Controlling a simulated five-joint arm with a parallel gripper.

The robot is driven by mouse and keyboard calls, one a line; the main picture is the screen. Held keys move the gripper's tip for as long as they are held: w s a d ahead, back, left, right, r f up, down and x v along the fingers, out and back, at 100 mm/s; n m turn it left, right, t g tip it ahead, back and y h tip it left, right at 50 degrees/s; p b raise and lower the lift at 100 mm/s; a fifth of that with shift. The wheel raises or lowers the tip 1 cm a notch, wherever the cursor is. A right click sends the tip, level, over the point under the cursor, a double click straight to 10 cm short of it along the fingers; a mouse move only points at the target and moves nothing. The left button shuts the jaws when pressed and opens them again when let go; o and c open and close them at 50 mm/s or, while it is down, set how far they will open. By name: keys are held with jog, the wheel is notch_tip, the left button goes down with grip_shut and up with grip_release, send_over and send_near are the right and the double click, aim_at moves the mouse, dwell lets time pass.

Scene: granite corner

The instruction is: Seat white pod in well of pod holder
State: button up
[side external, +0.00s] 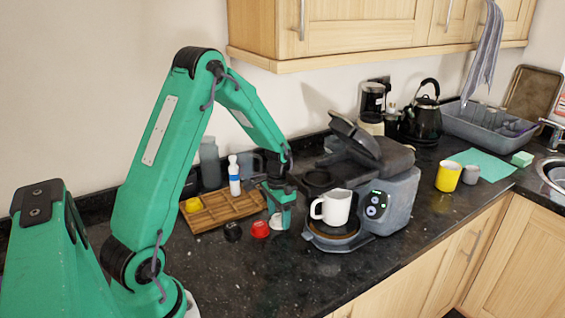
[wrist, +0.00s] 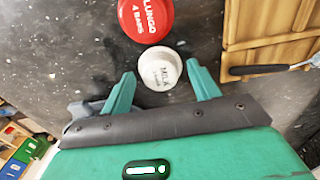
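The white pod (wrist: 160,68) stands on the dark counter, its lettered lid facing the wrist camera. My gripper (wrist: 161,74) is open, with its green fingertips on either side of the pod and gaps showing between. In the side view the pod (side external: 275,222) is partly hidden behind my gripper (side external: 279,218), which is low over the counter. The pod holder (side external: 318,179) appears as a dark ring at the front of the open coffee machine (side external: 392,203). The inside of its well cannot be made out.
A red pod (side external: 260,229) lies close to the white one, with a black pod (side external: 232,231) farther left. A wooden tray (side external: 228,208) lies behind them. A white mug (side external: 332,207) stands under the pod holder. The machine's raised lid (side external: 355,138) rises above it.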

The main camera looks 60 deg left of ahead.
jog(key=shift+r, duration=0.1)
notch_tip(320, 180, up, 12)
dwell(0.9)
dwell(0.3)
jog(key=shift+o, duration=0.7)
send_over(278, 216)
notch_tip(278, 216, down, 5)
jog(key=shift+r, duration=0.1)
jog(key=shift+d+f, duration=0.1)
jog(key=shift+f, duration=1.2)
jog(key=shift+f, duration=0.1)
